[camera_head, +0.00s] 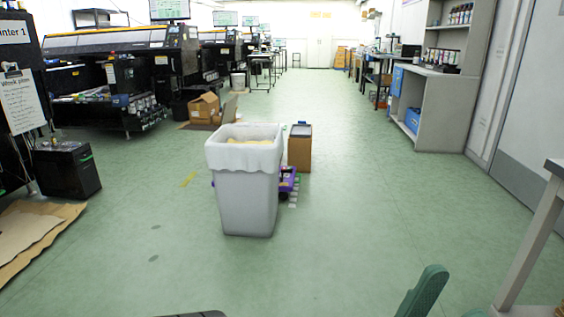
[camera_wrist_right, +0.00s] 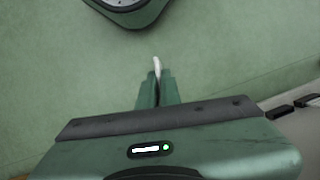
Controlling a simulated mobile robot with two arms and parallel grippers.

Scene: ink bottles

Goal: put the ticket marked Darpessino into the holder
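In the right wrist view my right gripper (camera_wrist_right: 157,78) has its two green fingers close together. A thin white piece (camera_wrist_right: 157,66) stands out between the fingertips, seen nearly edge-on. It looks like a ticket, but no marking can be read. I cannot make out the holder in either view. In the head view a green part of my own body (camera_head: 424,291) rises at the bottom edge. I cannot make out the left gripper's fingers there.
A white bin (camera_head: 247,200) with a liner stands mid-floor, a brown box (camera_head: 300,152) behind it. Printers line the left, with a black cart (camera_head: 68,172) and a "Work plan" clipboard (camera_head: 22,100). Shelves (camera_head: 445,100) and a table (camera_head: 530,240) stand right.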

